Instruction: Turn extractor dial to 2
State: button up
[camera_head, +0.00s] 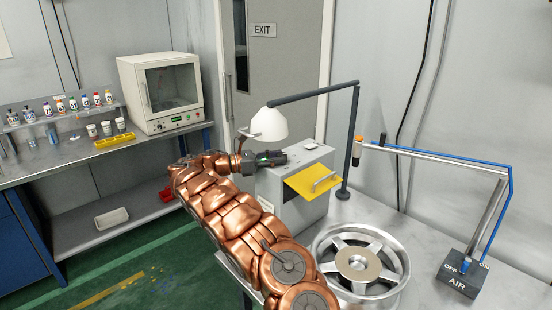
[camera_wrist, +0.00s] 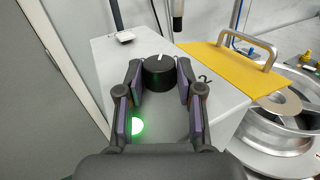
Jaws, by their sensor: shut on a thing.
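The extractor dial (camera_wrist: 159,74) is a round black knob with a white pointer mark, on the grey extractor box (camera_head: 297,203). In the wrist view, its pointer aims away from me, slightly left. A printed "2" (camera_wrist: 204,78) shows on the box right of the dial; other markings are hidden. My gripper (camera_wrist: 158,82) has its two fingers on either side of the dial and is shut on it. In the head view, my gripper (camera_head: 280,157) reaches the top of the box, and the dial is hidden there.
A yellow panel with a handle (camera_head: 312,184) juts from the box's right side. A white lamp-like hood (camera_head: 268,125) on a dark arm hangs close by. A wheel (camera_head: 360,262) and an AIR stand (camera_head: 460,280) are on the bench to the right.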

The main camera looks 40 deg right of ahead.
jog(key=shift+f, duration=0.1)
jog(key=o, duration=0.9)
jog(key=shift+c, duration=0.2)
jog(key=shift+a, duration=0.15)
jog(key=v, duration=1.1)
jog(key=shift+w+a, duration=0.15)
jog(key=shift+a, duration=0.1)
